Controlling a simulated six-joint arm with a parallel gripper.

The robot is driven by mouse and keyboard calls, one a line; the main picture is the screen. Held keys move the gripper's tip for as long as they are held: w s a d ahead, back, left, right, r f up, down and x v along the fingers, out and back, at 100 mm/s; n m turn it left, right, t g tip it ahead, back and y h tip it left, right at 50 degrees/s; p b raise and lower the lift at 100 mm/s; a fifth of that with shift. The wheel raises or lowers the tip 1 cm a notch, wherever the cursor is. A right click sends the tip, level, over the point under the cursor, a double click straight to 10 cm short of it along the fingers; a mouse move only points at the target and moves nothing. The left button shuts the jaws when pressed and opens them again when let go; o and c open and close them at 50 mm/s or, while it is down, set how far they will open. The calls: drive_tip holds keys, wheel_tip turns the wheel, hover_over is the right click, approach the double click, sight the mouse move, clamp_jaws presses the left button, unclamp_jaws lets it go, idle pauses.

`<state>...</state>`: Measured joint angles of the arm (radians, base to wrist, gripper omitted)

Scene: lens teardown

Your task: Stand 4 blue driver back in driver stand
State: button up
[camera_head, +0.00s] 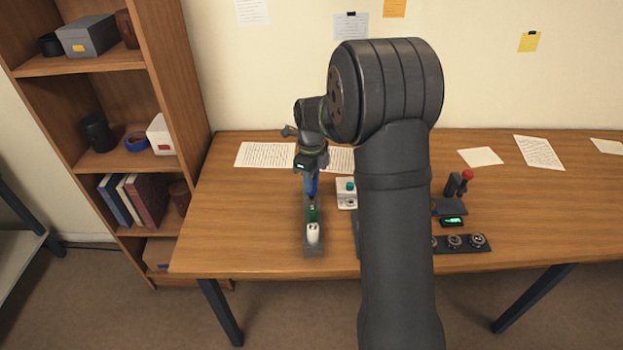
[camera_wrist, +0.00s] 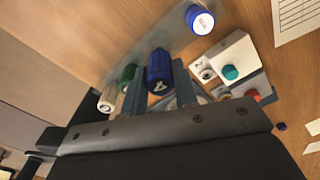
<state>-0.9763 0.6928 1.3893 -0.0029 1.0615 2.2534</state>
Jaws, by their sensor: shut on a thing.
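My gripper (camera_head: 310,174) points down over the driver stand (camera_head: 314,250), a long grey strip on the table. It is shut on a blue driver (camera_wrist: 159,70), whose handle sits between the two fingers in the wrist view; it also shows under the gripper in the head view (camera_head: 311,186). A green driver (camera_head: 312,213) and a white driver (camera_head: 313,233) stand in the stand's near part. Another blue handle with a white marked top (camera_wrist: 200,20) stands at the strip's other end in the wrist view. The held driver's lower end is hidden.
A white box with a teal button (camera_head: 346,190) stands right of the stand. Farther right are a device with a red knob (camera_head: 467,175) and a dark tray of round parts (camera_head: 487,247). My arm hides the table's middle. Papers lie behind; a bookshelf (camera_head: 160,75) stands left.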

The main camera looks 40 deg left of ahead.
drive_tip(key=shift+f, duration=2)
drive_tip(key=shift+f, duration=0.4)
drive_tip(key=o, duration=1.5)
drive_tip(key=shift+c, duration=0.2)
drive_tip(key=shift+r, duration=3.5)
drive_tip(key=shift+f, duration=0.1)
drive_tip(key=shift+f, duration=3.4)
